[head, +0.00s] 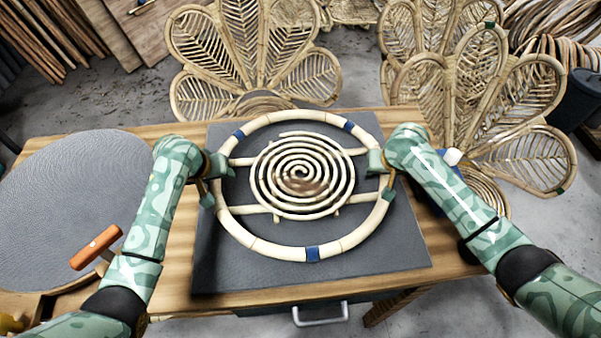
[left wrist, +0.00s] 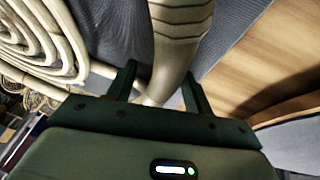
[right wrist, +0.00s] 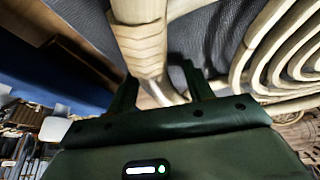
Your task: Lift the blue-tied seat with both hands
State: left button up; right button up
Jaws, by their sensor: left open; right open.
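The blue-tied seat (head: 287,247) is a round rattan ring with blue bindings and a spiral centre, lying flat on a dark mat. My left gripper (head: 213,182) is at the ring's left side. In the left wrist view its open fingers (left wrist: 160,88) stand on either side of the rim (left wrist: 174,45). My right gripper (head: 385,178) is at the ring's right side. In the right wrist view its open fingers (right wrist: 162,85) stand on either side of the wrapped rim (right wrist: 140,40). Whether the fingers touch the rim is unclear.
The dark mat (head: 390,262) lies on a wooden table (head: 180,290). A grey round surface (head: 60,200) and an orange-handled tool (head: 96,246) are at the left. Fan-backed rattan chairs (head: 250,50) stand behind the table. A dark bin (head: 580,100) is at the far right.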

pick_arm(q)
grip_shut()
pick_arm(e)
grip_shut()
jog(key=shift+r, duration=0.1)
